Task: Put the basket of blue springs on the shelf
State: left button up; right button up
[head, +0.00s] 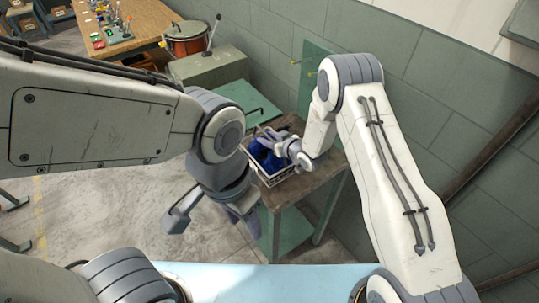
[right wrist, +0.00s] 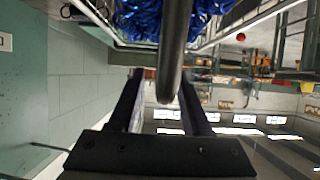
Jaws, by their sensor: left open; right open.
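The basket (head: 277,181) has a pale rim and sits on a small wooden-topped table. Blue springs (head: 264,157) fill it; they also show at the top of the right wrist view (right wrist: 150,20). My right gripper (head: 279,141) is open over the basket. In the right wrist view a grey bar (right wrist: 175,55), seemingly the basket's handle, runs between its two dark fingers. I cannot tell whether they touch it. My left gripper (head: 213,220) is open and empty, in front and left of the small table, pointing down. My arms hide part of the basket.
The small table (head: 318,182) has a teal lower panel (head: 292,229) below its top. A green machine (head: 232,90) stands behind, with a red pot (head: 188,43) near it. A wooden workbench (head: 142,22) is at back left. A block wall (head: 440,100) bounds the right.

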grip_shut()
dwell(1.2)
jog(key=shift+w+r, duration=0.15)
